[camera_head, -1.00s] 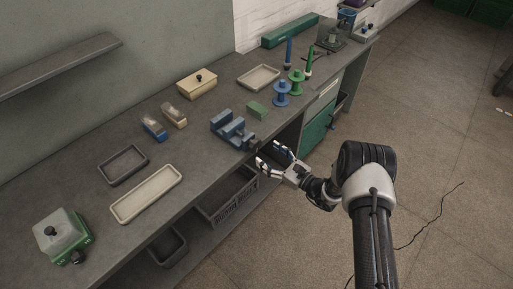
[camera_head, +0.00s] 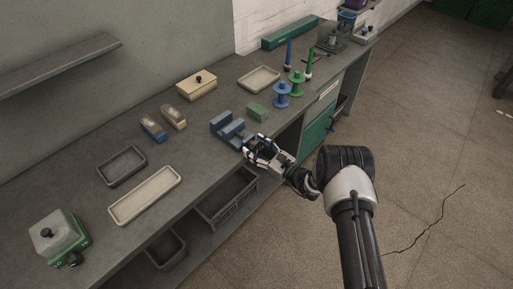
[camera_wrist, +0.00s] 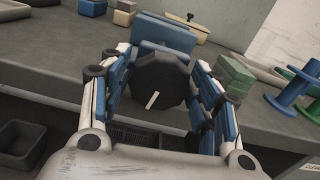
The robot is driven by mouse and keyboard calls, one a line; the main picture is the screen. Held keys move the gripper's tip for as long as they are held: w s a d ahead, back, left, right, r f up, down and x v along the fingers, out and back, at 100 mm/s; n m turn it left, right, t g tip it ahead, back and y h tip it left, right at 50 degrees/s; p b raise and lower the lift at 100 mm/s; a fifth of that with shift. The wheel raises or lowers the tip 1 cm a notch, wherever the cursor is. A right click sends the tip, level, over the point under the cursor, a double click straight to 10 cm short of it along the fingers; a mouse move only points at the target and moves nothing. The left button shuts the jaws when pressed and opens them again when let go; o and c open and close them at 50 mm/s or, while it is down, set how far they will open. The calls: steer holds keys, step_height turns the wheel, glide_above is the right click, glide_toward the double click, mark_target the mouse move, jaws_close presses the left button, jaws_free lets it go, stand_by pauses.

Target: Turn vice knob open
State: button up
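The blue vice (camera_head: 228,125) sits at the front edge of the workbench. In the wrist view its blue body (camera_wrist: 165,32) stands behind the dark, many-sided vice knob (camera_wrist: 160,82), which has a short pale mark on its face. My gripper (camera_head: 254,146) is at the vice's front end; in the wrist view my gripper (camera_wrist: 160,88) has its blue-padded fingers apart, one on each side of the knob. I cannot tell whether the pads touch it. In the head view the knob is hidden by my gripper.
A green block (camera_head: 257,112) and blue and green spools (camera_head: 282,97) stand right of the vice on the bench. A long pale tray (camera_head: 146,196) and a dark tray (camera_head: 121,166) lie left. Crates (camera_head: 228,203) sit below the bench edge.

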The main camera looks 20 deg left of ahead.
steer(key=c, duration=0.6)
steer(key=shift+f+n+b, duration=0.1)
steer(key=shift+n+b, duration=0.45)
steer(key=shift+n, duration=0.05)
steer(key=shift+c, duration=0.3)
steer(key=shift+n, duration=0.3)
steer(key=o, duration=1.1)
steer(key=shift+c, duration=0.2)
steer(key=v, duration=1.2)
